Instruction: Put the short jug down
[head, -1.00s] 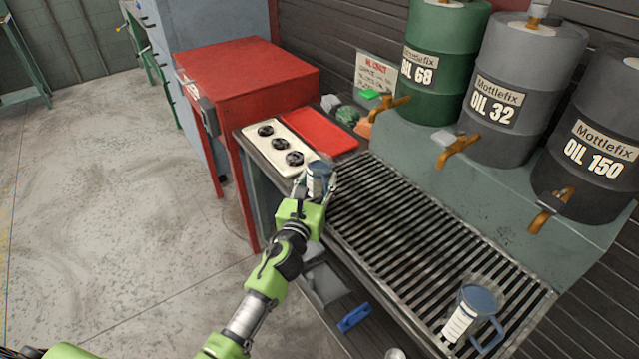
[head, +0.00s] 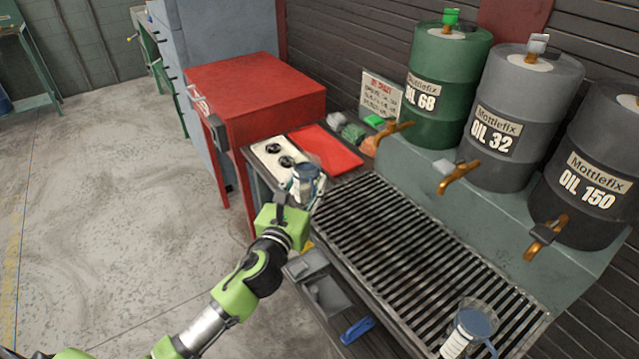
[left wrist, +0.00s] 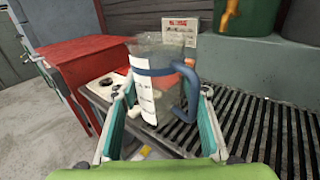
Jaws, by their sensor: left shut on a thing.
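The short jug (head: 306,180) is clear, with a blue band, a blue handle and a white label. My left gripper (head: 292,200) is shut on it near the left end of the slatted grate (head: 400,230). In the left wrist view the jug (left wrist: 158,65) stands roughly upright between the two fingers (left wrist: 160,110), with its handle on the right. In the head view it overlaps the panel with black knobs; I cannot tell how high above the bench it is. My right gripper is not in view.
Another jug (head: 468,330) stands on the grate's near right end. A knobbed panel (head: 270,152) and a red tray (head: 327,150) lie at the bench's left end. Oil drums (head: 520,115) with brass taps stand behind. A red cabinet (head: 255,90) is left. The grate's middle is clear.

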